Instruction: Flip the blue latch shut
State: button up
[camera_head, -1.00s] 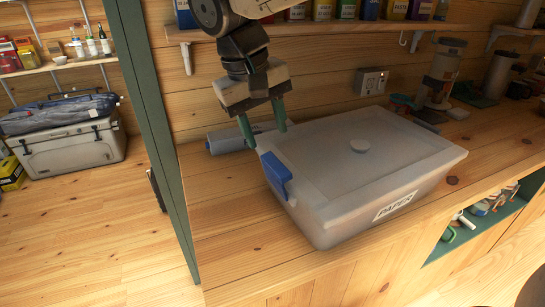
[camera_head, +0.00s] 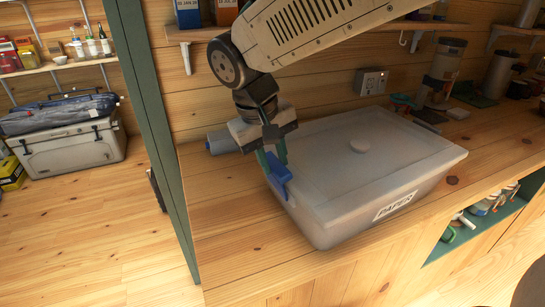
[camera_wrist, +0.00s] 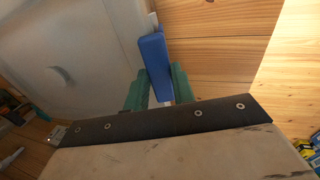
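The blue latch (camera_head: 278,180) is on the left end of the translucent lidded box (camera_head: 330,222) labelled PAPER. It stands out at the rim, tilted away from the box wall. My gripper (camera_head: 273,164) is over this end, with its green fingers pointing down at the latch. In the wrist view, the blue latch (camera_wrist: 155,62) lies between the two green fingertips of my gripper (camera_wrist: 160,82) and fills the narrow gap. My gripper looks shut on it. The fingers hide part of the latch's lower end. The lid (camera_head: 385,150) lies flat on the box.
A grey-blue cylinder (camera_head: 222,142) lies behind the box's left end, close to my gripper. A wall shelf (camera_head: 400,28) hangs above. Jars (camera_head: 440,72) and other items stand at the back right. The wooden counter (camera_head: 228,225) is clear at front left.

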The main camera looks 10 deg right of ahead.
jog(key=shift+c, duration=1)
jog(key=shift+w+d+g+y, duration=0.2)
jog(key=shift+d+g+y, duration=0.1)
jog(key=shift+d+y, duration=0.45)
jog(key=shift+w+d+y, duration=0.15)
jog(key=shift+d+y, duration=0.05)
jog(key=shift+y, duration=0.45)
jog(key=shift+g, duration=0.3)
jog(key=o, duration=1)
jog(key=shift+r, duration=0.1)
notch_tip(320, 180, up, 8)
jog(key=shift+f, duration=0.2)
